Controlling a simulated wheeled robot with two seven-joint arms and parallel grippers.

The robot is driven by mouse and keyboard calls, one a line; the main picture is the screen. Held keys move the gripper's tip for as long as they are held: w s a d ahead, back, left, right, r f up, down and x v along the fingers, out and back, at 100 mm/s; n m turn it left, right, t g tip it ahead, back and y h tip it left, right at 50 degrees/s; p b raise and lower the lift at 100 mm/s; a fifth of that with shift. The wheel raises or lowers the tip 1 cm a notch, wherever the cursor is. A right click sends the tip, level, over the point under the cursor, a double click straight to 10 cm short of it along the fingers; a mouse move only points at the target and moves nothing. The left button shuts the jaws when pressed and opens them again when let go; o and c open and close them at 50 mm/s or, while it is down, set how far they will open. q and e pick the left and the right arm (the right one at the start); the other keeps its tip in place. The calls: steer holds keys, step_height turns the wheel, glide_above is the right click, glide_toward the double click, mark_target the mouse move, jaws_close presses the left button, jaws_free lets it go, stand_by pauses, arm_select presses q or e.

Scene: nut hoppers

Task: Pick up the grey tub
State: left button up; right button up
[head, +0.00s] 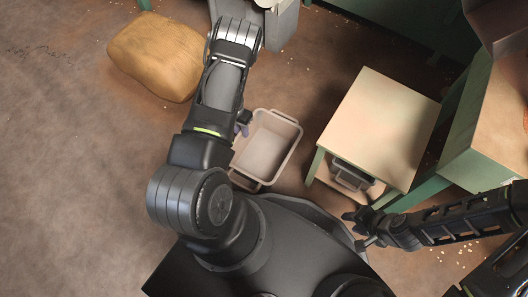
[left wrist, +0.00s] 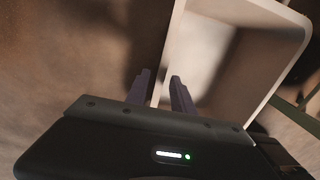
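The grey tub (head: 265,152), pale and empty, stands on the floor just right of my left forearm in the head view. In the left wrist view the tub (left wrist: 268,48) fills the upper right. My left gripper (left wrist: 159,92) is open, with one finger outside the tub's near side wall and the other inside it. Gaps show between the wall and both fingers. In the head view my left gripper (head: 241,130) is partly hidden by its own arm. My right gripper (head: 357,229) is open and empty at the lower right, away from the tub.
A small table (head: 380,125) stands right of the tub, with dark bins (head: 350,176) on its low shelf. A tan sack (head: 157,56) lies at the upper left. A green-legged bench (head: 495,125) is at the far right. The floor on the left is clear.

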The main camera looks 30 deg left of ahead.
mark_target(244, 140)
arm_select(q)
steer(key=f+b, duration=0.1)
steer(key=f, duration=0.1)
steer(key=d+f+b, duration=0.1)
steer(key=f, duration=0.2)
steer(key=shift+s, duration=0.15)
stand_by(0.3)
jaws_close()
stand_by(1.2)
